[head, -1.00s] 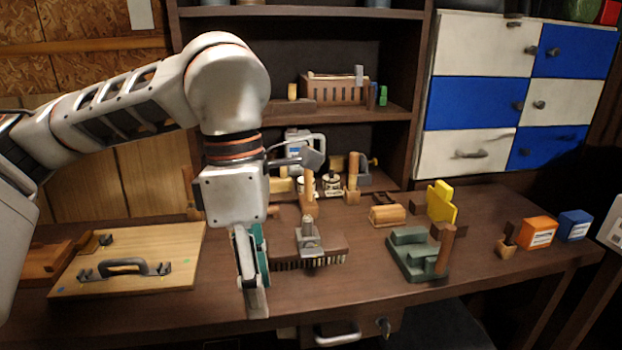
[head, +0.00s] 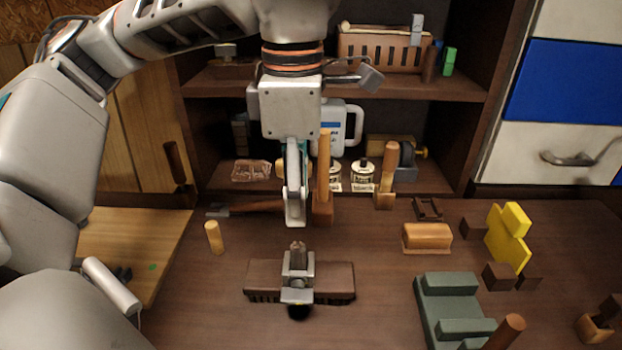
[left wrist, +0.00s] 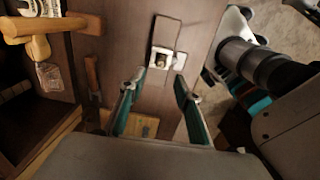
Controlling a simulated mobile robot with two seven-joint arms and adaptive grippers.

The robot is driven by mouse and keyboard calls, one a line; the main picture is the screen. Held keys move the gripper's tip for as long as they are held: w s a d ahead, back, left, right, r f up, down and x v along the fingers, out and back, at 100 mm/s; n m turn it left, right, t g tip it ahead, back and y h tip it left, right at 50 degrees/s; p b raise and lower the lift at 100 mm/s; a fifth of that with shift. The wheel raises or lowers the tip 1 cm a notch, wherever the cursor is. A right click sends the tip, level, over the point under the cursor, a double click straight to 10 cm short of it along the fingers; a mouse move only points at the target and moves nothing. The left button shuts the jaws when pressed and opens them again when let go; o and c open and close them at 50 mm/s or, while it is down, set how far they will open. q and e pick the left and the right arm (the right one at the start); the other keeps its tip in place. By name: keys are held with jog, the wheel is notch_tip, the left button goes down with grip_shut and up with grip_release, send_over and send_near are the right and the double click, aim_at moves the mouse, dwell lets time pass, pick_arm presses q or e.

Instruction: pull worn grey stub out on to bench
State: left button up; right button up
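A brown brush head (head: 335,277) with dark bristles lies on the bench (head: 380,315). A grey metal bracket (head: 298,290) is clamped over its middle. A short worn grey stub (head: 298,252) sticks up from the bracket. The bracket also shows in the left wrist view (left wrist: 160,58), where the stub is hard to make out. My left gripper (head: 295,222) points down just behind and above the stub, apart from it. In the left wrist view its fingers (left wrist: 159,80) are spread with nothing between them. My right gripper is in neither view.
A light wooden peg (head: 214,238) stands to the left. A wooden-handled tool (head: 323,190) stands close beside my left gripper. A green fixture (head: 447,305) and a wooden block (head: 427,238) are to the right. The bench around the brush head is clear.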

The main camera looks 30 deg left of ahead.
aim_at(298, 245)
pick_arm(q)
jog(key=f+b, duration=0.2)
jog(key=shift+s+f, duration=0.2)
jog(key=shift+f, duration=0.2)
notch_tip(298, 245, down, 4)
jog(key=b, duration=0.3)
jog(key=shift+w+r, duration=0.1)
jog(key=shift+r, duration=0.1)
jog(key=shift+f, duration=0.3)
notch_tip(298, 245, down, 2)
jog(key=shift+b, duration=0.35)
jog(key=shift+f, duration=0.4)
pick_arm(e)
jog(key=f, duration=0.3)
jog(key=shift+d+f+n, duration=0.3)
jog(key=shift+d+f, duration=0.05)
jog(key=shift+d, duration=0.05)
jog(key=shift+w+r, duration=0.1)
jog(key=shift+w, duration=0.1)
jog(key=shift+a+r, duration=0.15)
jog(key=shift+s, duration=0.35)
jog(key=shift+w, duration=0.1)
